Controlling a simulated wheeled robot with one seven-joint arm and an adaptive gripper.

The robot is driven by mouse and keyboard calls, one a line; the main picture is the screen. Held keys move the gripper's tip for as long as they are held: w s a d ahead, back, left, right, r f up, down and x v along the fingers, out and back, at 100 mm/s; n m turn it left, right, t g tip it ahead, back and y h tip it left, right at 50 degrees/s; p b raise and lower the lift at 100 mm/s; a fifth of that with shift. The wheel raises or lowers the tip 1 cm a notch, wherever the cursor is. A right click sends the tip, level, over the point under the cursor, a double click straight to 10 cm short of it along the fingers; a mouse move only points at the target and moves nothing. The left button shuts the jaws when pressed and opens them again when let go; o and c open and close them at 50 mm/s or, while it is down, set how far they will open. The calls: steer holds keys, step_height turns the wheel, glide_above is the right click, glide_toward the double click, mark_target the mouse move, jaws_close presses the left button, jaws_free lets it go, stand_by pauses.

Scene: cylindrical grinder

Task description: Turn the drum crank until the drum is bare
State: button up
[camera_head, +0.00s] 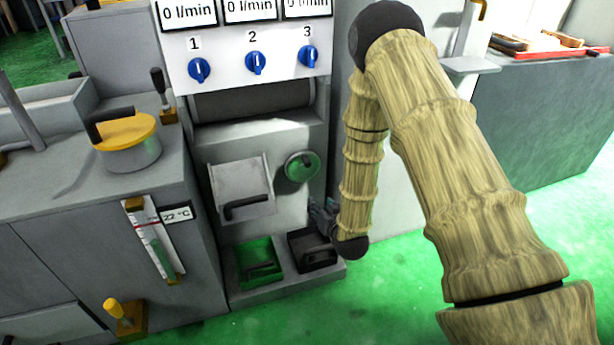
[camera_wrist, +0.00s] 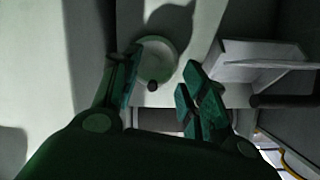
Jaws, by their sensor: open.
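The drum (camera_head: 255,100) is a dark grey roller set in the machine under the knob panel. Whether anything covers its surface is hard to tell. The drum crank (camera_head: 302,167) is a green disc on the machine front, below and right of the drum. In the wrist view the crank (camera_wrist: 160,58) is a pale green disc with a dark knob at its rim. My gripper (camera_wrist: 163,74) is open, its green fingers either side of the disc and knob in that view. I see no clear contact.
A hinged flap (camera_head: 240,188) with a dark handle is left of the crank. A green tray (camera_head: 259,261) and a black tray (camera_head: 312,249) sit on the ledge below. Blue knobs (camera_head: 256,63) line the panel above. Green floor is free at the right.

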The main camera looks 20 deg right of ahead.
mark_target(309, 165)
steer(key=w+r+t+b, duration=0.1)
steer(key=w+b, duration=0.2)
steer(key=w, duration=0.3)
steer(key=w+r+t+b, duration=0.1)
steer(key=w+b, duration=0.2)
steer(key=w, duration=0.3)
steer(key=w+d+r+t+b, duration=0.1)
steer(key=w+r+t+b, duration=0.1)
steer(key=w, duration=0.5)
steer(key=shift+r+m+b, duration=0.1)
steer(key=shift+m+b, duration=0.2)
steer(key=shift+b, duration=0.25)
jaws_close()
